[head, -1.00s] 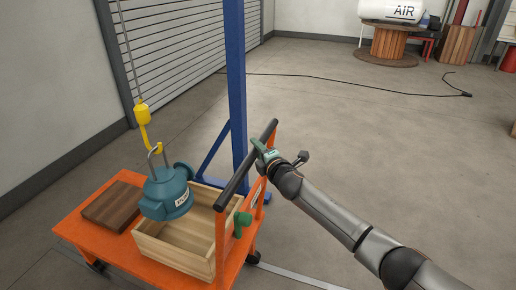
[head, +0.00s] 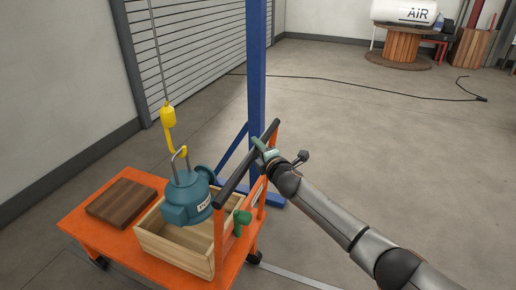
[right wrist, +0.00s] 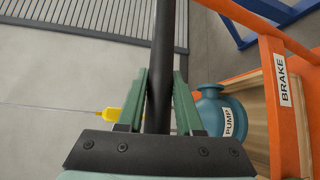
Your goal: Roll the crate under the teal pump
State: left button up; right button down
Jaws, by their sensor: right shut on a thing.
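The open wooden crate (head: 175,251) sits on an orange cart (head: 95,222). The teal pump (head: 188,200) hangs from a yellow hook (head: 168,118). In the head view it overlaps the crate's back left part; the gap beneath it is hard to judge. My right gripper (head: 265,151) is shut around the cart's black handle bar (head: 234,182). The right wrist view shows the bar (right wrist: 161,60) between the green fingers of the gripper (right wrist: 160,88), with the pump (right wrist: 213,104) to the right. My left gripper is out of view.
A brown wooden block (head: 121,202) lies on the cart left of the crate. A green brake lever (head: 242,219) is on the handle post. A blue post (head: 256,70) with floor legs stands behind the cart.

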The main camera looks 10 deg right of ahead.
jog(key=c, duration=0.6)
grip_release()
jog(key=shift+s, duration=0.1)
jog(key=shift+s+d+r+p, duration=0.15)
jog(key=shift+s+p, duration=0.15)
jog(key=shift+s, duration=0.2)
jog(key=p+v, duration=0.1)
jog(key=v, duration=1)
jog(key=shift+s, duration=0.15)
jog(key=s+a+f+m+g+p, duration=0.3)
jog(key=s+f+m+g, duration=0.2)
jog(key=s+f+m, duration=1.15)
jog(key=s+d+f+m, duration=0.1)
jog(key=s+f, duration=0.1)
jog(key=s, duration=0.3)
jog(key=s+f+m+g, duration=0.1)
jog(key=s+f, duration=0.1)
jog(key=s, duration=0.4)
jog(key=s+d+f+m, duration=0.1)
jog(key=s+f, duration=0.2)
jog(key=s, duration=0.3)
jog(key=shift+d+f+g+h+p, duration=0.1)
jog(key=shift+d+g+h+p, duration=0.2)
jog(key=shift+d+h, duration=0.1)
